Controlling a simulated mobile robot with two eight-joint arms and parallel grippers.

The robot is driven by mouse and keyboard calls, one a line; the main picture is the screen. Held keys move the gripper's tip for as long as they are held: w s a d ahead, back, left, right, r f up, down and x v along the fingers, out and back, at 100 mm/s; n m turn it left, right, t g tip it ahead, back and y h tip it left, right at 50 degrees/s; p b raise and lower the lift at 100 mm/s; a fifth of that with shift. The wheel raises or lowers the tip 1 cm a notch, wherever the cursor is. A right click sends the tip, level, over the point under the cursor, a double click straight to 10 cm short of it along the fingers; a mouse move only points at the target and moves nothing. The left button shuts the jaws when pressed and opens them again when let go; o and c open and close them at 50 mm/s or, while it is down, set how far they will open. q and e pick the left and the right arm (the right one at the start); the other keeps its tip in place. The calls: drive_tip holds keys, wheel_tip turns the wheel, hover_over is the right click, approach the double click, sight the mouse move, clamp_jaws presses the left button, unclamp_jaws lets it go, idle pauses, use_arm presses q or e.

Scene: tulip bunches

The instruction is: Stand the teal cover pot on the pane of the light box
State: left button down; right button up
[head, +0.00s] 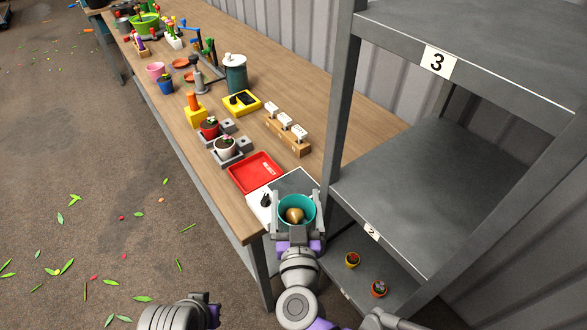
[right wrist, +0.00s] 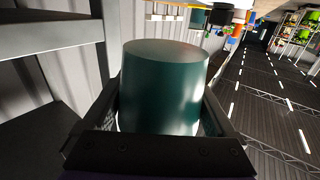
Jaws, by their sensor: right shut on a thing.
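The teal cover pot (head: 312,213) is upright, with a brownish-gold rounded thing inside it. My right gripper (head: 296,232) is shut on the pot, with a finger on either side of it in the right wrist view (right wrist: 165,85). The light box (head: 257,205) is at the near end of the bench, white with a grey pane (head: 297,180) and a black knob. The pot hides the near part of the pane; I cannot tell whether it touches it. Part of my left gripper (head: 200,300) shows low in the head view; its jaws are unclear.
A red tray (head: 256,171) lies just beyond the light box. A wooden block with white tags (head: 287,130) and potted plants (head: 225,147) stand farther along the bench. A grey shelf rack (head: 430,175) rises close on the right. Leaves and petals litter the floor.

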sight(296, 204)
drive_tip(key=w, duration=0.4)
drive_tip(key=w+b, duration=0.1)
drive_tip(key=w, duration=0.9)
drive_tip(key=shift+a+f, duration=0.1)
drive_tip(key=shift+a, duration=0.15)
drive_tip(key=shift+f+b, duration=0.8)
drive_tip(key=shift+f, duration=0.9)
drive_tip(key=shift+f, duration=0.2)
drive_tip(key=o, duration=1.2)
drive_tip(key=shift+c, duration=0.2)
drive_tip(key=shift+r, duration=0.3)
drive_tip(key=s, duration=0.8)
drive_tip(key=s+p, duration=0.1)
drive_tip(key=s, duration=0.3)
drive_tip(key=shift+d+f, duration=0.1)
drive_tip(key=shift+d, duration=0.15)
